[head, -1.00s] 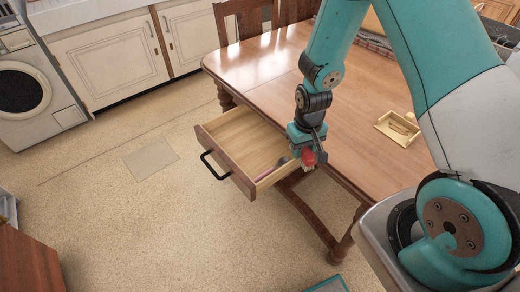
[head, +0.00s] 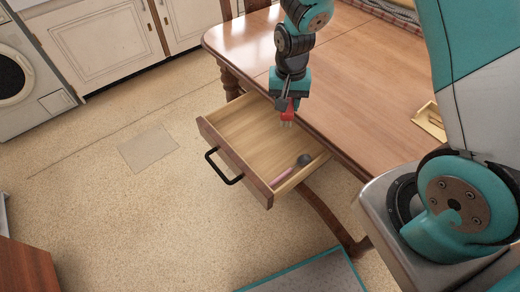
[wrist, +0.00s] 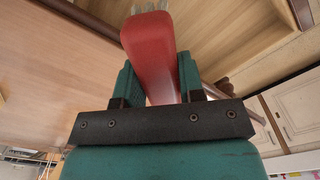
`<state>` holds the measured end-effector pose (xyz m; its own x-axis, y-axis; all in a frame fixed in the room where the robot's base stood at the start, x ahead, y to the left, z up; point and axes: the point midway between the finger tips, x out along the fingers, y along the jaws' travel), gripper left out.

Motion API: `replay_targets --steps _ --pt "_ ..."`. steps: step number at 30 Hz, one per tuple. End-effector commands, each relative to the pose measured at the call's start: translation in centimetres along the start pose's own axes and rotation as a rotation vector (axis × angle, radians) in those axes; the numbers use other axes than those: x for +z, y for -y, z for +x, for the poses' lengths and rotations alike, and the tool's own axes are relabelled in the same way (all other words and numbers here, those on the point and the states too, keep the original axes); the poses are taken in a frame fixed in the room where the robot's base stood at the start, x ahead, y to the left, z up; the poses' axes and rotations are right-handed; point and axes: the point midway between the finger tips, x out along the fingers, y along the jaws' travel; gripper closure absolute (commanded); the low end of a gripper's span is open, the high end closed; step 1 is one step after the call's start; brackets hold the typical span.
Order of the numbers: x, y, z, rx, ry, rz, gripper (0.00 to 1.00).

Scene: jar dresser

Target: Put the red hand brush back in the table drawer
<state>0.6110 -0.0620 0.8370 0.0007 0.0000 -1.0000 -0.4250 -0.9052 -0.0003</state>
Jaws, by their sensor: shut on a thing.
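The red hand brush (head: 288,112) hangs from my gripper (head: 288,98) with its pale bristles downward. In the wrist view the red brush (wrist: 150,45) sits between the two teal fingers of my gripper (wrist: 155,85), which is shut on it. The table drawer (head: 225,152) is pulled open, with a black handle on its front. In the head view the brush appears over the back part of the drawer, near the table edge; its exact height is hard to tell. The drawer's wooden inside also shows in the wrist view (wrist: 225,25).
A pink-handled utensil with a dark round head (head: 303,160) lies in the drawer's near right corner. The rest of the drawer floor is bare. The wooden table (head: 350,85) carries a yellowish tray (head: 428,120) at right. A teal-edged grey mat (head: 310,275) lies on the floor.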

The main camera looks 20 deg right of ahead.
Motion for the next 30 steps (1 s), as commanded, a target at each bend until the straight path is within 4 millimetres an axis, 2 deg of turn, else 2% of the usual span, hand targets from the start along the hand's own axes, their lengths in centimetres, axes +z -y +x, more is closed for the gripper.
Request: replay_targets --steps 1,9,15,19,23,30 --pt "-0.1 1.0 1.1 -0.005 -0.007 0.081 0.90" --pt "0.9 5.0 -0.9 -0.006 -0.004 0.542 0.90" --pt "2.0 6.5 -2.4 -0.003 -0.002 0.751 0.90" --pt "2.4 6.8 -2.6 0.000 0.000 0.809 0.90" --pt "2.5 6.8 -0.4 0.006 0.003 0.821 0.90" --pt "2.6 6.8 6.5 0.007 0.004 0.819 0.90"
